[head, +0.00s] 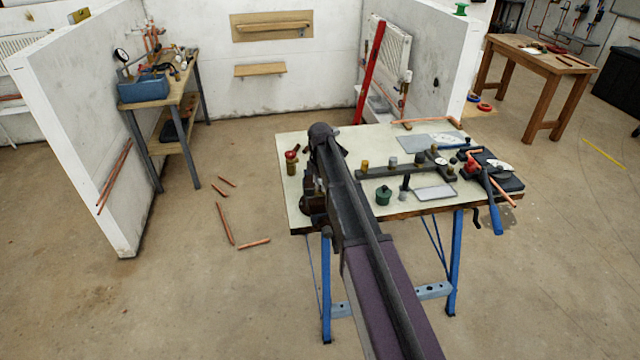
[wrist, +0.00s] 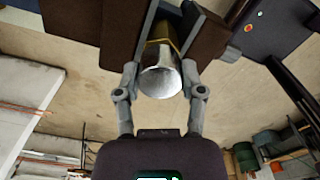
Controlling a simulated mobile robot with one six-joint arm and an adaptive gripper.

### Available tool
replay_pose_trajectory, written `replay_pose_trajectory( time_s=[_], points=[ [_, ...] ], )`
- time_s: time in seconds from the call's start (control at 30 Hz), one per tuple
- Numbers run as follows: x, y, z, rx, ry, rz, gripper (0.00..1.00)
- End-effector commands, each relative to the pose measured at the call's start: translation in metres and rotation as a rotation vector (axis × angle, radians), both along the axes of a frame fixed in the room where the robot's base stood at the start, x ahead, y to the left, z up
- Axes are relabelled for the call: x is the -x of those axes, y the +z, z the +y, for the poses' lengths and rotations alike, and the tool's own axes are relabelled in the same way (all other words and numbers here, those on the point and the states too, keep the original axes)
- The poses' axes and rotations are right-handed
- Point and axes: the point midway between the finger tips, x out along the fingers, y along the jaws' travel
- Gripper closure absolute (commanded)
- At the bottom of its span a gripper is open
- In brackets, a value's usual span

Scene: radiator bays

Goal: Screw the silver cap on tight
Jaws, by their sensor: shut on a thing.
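In the wrist view a shiny silver cap (wrist: 160,78) sits between the fingers of my gripper (wrist: 168,32), its round face toward the camera. My gripper is shut on it. A brass-coloured piece (wrist: 160,30) shows directly beyond the silver cap and in line with it. I cannot tell whether the cap is threaded onto it or how tight it is. In the head view my arm crosses the workbench (head: 300,215), and my gripper is at the left side of the bench, largely hidden by the arm; the silver cap does not show there.
On the bench stand a dark bar with brass and grey fittings (head: 392,161), a green pot (head: 383,195), a grey plate (head: 434,193) and a blue-handled tool (head: 493,205). Copper pipes (head: 225,220) lie on the floor to the left. A wooden table (head: 540,58) stands back right.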

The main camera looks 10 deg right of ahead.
Motion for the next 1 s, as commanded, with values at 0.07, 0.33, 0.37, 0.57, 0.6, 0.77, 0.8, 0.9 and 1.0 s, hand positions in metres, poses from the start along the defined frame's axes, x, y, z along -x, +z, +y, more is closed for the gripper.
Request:
replay_pose_trajectory(
  time_s=[0.07, 0.33, 0.37, 0.57, 0.6, 0.77, 0.8, 0.9, 1.0],
  points=[
    [0.0006, -0.0003, 0.0001, 0.0, -0.059, 0.001, 1.0],
    [0.0007, -0.0004, 0.0, 0.0, -0.268, 0.001, 1.0],
    [0.0007, -0.0004, 0.0, 0.0, -0.291, 0.001, 1.0],
    [0.0008, -0.0005, 0.0, 0.0, -0.447, 0.001, 1.0],
    [0.0008, -0.0005, 0.0, 0.0, -0.478, 0.001, 1.0],
    [0.0008, -0.0006, 0.0001, 0.001, -0.603, 0.002, 1.0],
    [0.0008, -0.0006, 0.0001, 0.0, -0.634, 0.002, 1.0],
    [0.0008, -0.0007, 0.0001, 0.0, -0.711, 0.002, 1.0],
    [0.0009, -0.0007, 0.0, 0.0, -0.789, 0.002, 1.0]
  ],
)
